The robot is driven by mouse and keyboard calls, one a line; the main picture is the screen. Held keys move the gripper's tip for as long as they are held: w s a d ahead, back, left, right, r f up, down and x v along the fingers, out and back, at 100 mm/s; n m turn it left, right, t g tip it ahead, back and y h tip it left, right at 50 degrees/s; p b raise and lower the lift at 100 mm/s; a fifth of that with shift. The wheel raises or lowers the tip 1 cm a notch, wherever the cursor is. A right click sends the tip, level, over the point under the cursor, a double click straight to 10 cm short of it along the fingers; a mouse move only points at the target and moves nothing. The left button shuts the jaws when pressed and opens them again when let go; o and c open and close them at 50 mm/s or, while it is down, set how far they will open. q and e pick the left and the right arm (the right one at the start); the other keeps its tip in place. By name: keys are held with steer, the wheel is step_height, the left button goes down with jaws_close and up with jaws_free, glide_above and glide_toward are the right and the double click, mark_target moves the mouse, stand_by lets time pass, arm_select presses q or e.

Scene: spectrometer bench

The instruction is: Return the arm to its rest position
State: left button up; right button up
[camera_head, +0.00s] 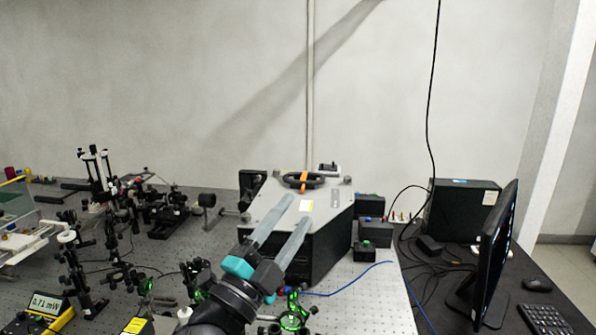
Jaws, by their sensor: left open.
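My left arm comes in from the bottom of the head view. Its gripper (286,221) is open, with two long grey fingers on teal mounts and nothing between them. The fingers point up and to the right and overlap the grey-topped spectrometer box (328,210) in the picture. I cannot tell whether they touch it. The box has a dark handle (303,180) with an orange band on top. The fingers hide part of the box's front left side. My right gripper is not in view.
Optical mounts (165,215) crowd the perforated bench on the left. A power meter (45,306) stands at the lower left. Green-lit mounts (292,318) stand close to my wrist. A blue cable (350,284) crosses the bench. A monitor (493,250) and keyboard (541,319) are at right.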

arm_select(q)
steer(key=s+a+f+n+g+y, duration=0.3)
steer(key=a+f+n+y, duration=0.35)
steer(key=f, duration=0.35)
steer(key=s+a+f+n+g+y, duration=0.35)
steer(key=a+f+n+y, duration=0.25)
steer(key=f+n, duration=0.3)
steer(key=s+a+f+n+g, duration=0.1)
steer(key=s+f+g, duration=0.3)
steer(key=s+f, duration=0.45)
steer(key=s+a+f+n+g, duration=0.2)
steer(key=s+f+g, duration=0.3)
steer(key=s, duration=0.7)
steer(key=s+f+g+b, duration=0.25)
steer(key=f+b, duration=0.45)
steer(key=f, duration=2.3)
steer(key=s+a+f+b, duration=0.2)
steer(key=s+f+b, duration=0.2)
steer(key=s+f, duration=1.1)
step_height(320, 180, down, 2)
steer(key=shift+s+f+m+b, duration=0.15)
steer(key=shift+s+m+b, duration=0.1)
steer(key=shift+m+b, duration=0.1)
